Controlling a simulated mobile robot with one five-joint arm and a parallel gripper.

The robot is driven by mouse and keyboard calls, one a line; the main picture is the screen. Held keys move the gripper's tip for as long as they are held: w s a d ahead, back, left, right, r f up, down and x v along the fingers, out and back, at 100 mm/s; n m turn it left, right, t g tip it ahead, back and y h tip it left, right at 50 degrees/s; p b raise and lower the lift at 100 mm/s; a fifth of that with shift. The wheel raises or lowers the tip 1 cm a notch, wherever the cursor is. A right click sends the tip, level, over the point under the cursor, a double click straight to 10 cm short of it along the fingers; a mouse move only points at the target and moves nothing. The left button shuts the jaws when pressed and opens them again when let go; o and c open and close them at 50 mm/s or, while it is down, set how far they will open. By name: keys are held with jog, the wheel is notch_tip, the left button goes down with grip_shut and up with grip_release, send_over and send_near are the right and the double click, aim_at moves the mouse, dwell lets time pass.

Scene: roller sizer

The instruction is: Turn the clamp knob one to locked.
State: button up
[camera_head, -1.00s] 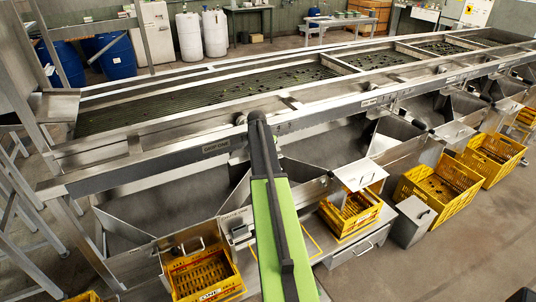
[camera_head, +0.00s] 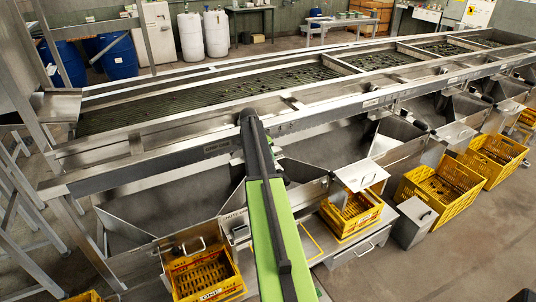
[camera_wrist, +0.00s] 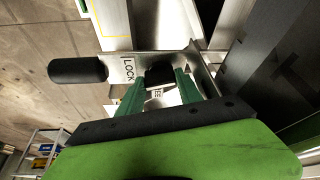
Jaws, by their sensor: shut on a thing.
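In the wrist view my gripper (camera_wrist: 159,86) has its two green fingers on either side of a dark knob (camera_wrist: 158,73) and is shut on it. The knob sits at a metal bracket. A white label reading LOCK (camera_wrist: 128,70) is just left of the knob. A second label (camera_wrist: 157,93), partly hidden, shows between the fingers. A black cylindrical handle (camera_wrist: 78,70) sticks out to the left of the bracket. The knob's exact turn is unclear. In the head view my green arm hides the gripper and the knob.
The long steel roller sizer (camera_head: 120,185) crosses the head view. A yellow crate marked ONE (camera_head: 207,277) stands left of my arm, and another yellow crate (camera_head: 350,215) stands right of it. A grey bin (camera_head: 412,224) stands farther right. Open floor lies at the lower right.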

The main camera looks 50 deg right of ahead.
jog(key=shift+s, duration=0.15)
jog(key=o, duration=1.4)
jog(key=shift+c, duration=0.2)
jog(key=p+v, duration=1.6)
jog(key=v, duration=0.1)
jog(key=shift+a+r, duration=0.1)
jog(key=shift+r, duration=0.1)
jog(key=shift+c, duration=0.3)
